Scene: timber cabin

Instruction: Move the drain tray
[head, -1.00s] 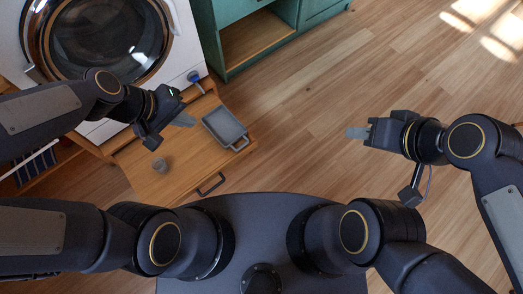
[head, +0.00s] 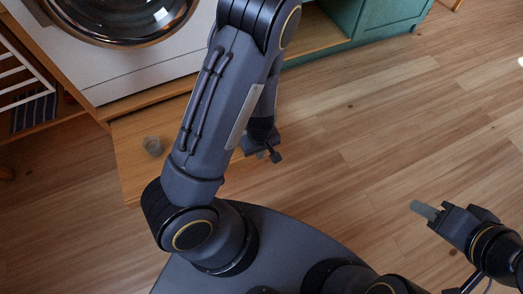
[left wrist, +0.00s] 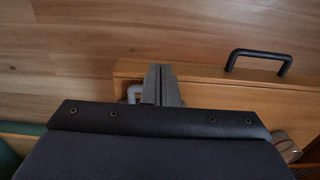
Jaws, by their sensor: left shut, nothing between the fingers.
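In the left wrist view my left gripper (left wrist: 162,84) is shut and empty, its fingertips over the edge of the pulled-out wooden drawer (left wrist: 215,74). A small piece of grey rim or handle, apparently of the drain tray (left wrist: 132,93), shows just left of the fingers. I cannot tell whether they touch it. The rest of the tray is hidden behind the gripper body, and in the head view my left arm covers it. My right gripper (head: 426,211) is at the right of the head view, over bare floor, seen edge-on, so its opening is unclear.
A black drawer handle (left wrist: 258,56) sticks out from the front. The washing machine (head: 130,60) is behind, with a teal cabinet (head: 385,22) to its right. The floor on the right is clear.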

